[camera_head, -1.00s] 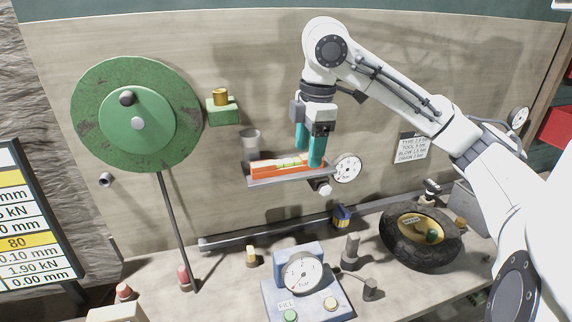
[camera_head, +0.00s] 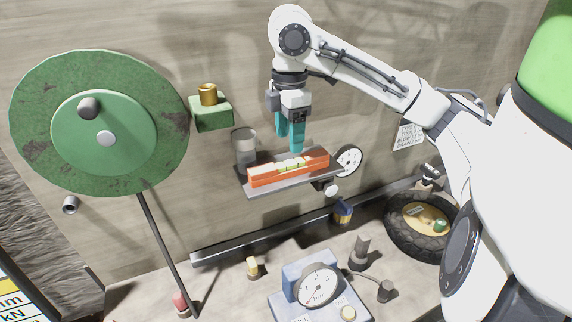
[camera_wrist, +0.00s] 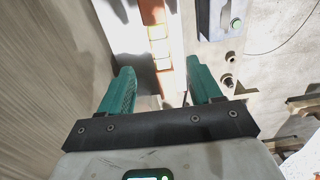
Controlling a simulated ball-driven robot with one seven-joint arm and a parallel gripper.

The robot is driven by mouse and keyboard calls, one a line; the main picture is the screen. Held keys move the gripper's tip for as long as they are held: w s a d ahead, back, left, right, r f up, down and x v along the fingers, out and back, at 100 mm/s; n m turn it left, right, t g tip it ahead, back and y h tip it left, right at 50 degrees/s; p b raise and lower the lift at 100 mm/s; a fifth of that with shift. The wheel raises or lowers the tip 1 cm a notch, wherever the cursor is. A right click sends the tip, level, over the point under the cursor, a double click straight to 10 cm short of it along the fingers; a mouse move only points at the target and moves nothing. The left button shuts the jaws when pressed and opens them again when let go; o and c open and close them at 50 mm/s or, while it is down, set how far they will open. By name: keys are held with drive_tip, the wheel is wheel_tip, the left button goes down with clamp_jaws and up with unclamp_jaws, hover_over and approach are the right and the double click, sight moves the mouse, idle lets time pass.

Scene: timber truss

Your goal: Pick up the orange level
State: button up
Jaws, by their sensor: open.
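The orange level (camera_head: 262,177) lies on a small grey shelf (camera_head: 262,190) fixed to the wall, with its yellow-green vials facing out.
A grey cup (camera_head: 244,148) stands at the shelf's left back. A round gauge (camera_head: 350,160) is close to its right end. A green block with a brass piece (camera_head: 211,112) and a large green wheel (camera_head: 60,120) are on the wall at left. A bench with a blue gauge box (camera_head: 295,272) lies below.

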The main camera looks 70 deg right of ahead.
sight(290, 162)
wheel_tip(290, 162, down, 3)
drive_tip(key=shift+r, duration=0.15)
drive_tip(key=shift+s+f+p, duration=0.1)
drive_tip(key=shift+f+p, duration=0.55)
drive_tip(key=shift+f, duration=2)
drive_tip(key=shift+c, duration=0.2)
clamp_jaws()
